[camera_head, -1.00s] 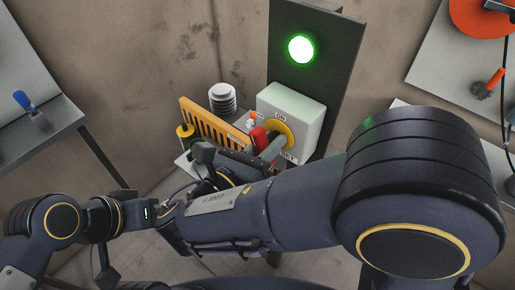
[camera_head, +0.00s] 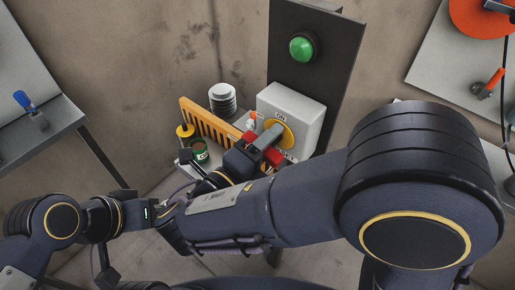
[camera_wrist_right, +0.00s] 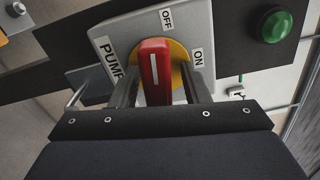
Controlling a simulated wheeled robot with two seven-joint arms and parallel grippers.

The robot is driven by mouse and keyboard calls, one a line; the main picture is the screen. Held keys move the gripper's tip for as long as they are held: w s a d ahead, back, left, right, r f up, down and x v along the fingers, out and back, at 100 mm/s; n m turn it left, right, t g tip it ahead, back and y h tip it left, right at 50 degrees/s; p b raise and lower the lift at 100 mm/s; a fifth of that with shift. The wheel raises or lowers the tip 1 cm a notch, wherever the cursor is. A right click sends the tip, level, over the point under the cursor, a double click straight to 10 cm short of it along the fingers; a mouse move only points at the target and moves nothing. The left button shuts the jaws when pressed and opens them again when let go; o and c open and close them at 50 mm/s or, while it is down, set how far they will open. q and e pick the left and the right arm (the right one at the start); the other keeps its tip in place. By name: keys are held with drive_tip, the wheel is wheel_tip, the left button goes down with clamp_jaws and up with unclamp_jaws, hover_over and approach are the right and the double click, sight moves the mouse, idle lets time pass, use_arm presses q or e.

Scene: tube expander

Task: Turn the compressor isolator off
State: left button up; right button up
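The isolator is a pale grey box (camera_head: 306,112) with a yellow disc and a red handle (camera_wrist_right: 155,75). In the right wrist view its labels read OFF, ON and, partly hidden, "PUMP". The handle's white line points up towards the OFF side. The green lamp (camera_head: 302,46) above is dark. My left arm (camera_head: 100,217) is at the lower left; its fingers are not clear.
An orange slotted panel (camera_head: 205,122), a white ribbed part (camera_head: 222,97), a green tin (camera_head: 199,151) and a yellow-topped item (camera_head: 185,131) stand left of the box. A grey table (camera_head: 60,135) is at the far left. A panel with an orange-handled tool (camera_head: 494,80) is at the right.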

drive_tip(key=shift+p+v, duration=1)
drive_tip(key=shift+v, duration=0.25)
drive_tip(key=shift+s+a, duration=0.3)
drive_tip(key=shift+s, duration=0.15)
drive_tip(key=shift+m, duration=0.9)
drive_tip(key=shift+w+d+p, duration=0.1)
drive_tip(key=shift+p, duration=0.2)
